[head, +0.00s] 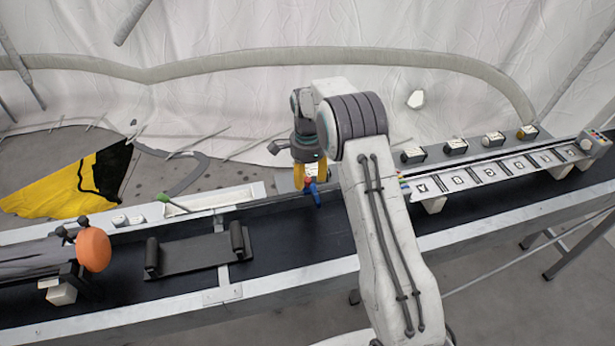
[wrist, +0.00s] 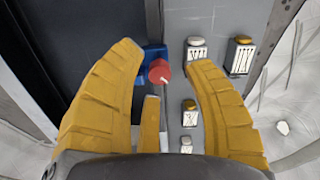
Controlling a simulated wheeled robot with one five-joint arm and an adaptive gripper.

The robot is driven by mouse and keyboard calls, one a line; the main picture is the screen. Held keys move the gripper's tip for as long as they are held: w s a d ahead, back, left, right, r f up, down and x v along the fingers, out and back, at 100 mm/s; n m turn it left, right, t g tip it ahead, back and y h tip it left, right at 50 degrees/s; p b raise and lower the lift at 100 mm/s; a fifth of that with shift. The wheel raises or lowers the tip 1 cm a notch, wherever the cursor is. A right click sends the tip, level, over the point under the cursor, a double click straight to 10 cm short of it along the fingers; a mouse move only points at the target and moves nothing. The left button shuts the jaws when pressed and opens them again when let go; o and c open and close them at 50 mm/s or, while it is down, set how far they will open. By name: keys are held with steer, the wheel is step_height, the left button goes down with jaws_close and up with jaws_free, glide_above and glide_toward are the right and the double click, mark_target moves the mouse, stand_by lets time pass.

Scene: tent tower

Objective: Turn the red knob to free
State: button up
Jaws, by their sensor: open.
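The red knob (wrist: 159,72) sits on a blue base (wrist: 150,56) in the wrist view, between and just beyond my open fingers. In the head view the red knob (head: 309,181) and the blue part (head: 317,196) show small, right under my gripper (head: 308,174). My gripper (wrist: 168,68) has its yellow fingers spread, one on each side of the knob, with nothing held. I cannot tell whether a finger touches the knob. The knob's markings and setting are too small to read.
Small labelled blocks (wrist: 240,55) stand on the grey panel right of the knob. In the head view a white rail with a row of marked tiles (head: 500,168) lies to the right. An orange disc (head: 93,249) and a dark tray (head: 195,253) are at the left.

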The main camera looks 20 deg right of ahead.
steer(key=shift+f, duration=0.45)
jaws_close()
stand_by(0.3)
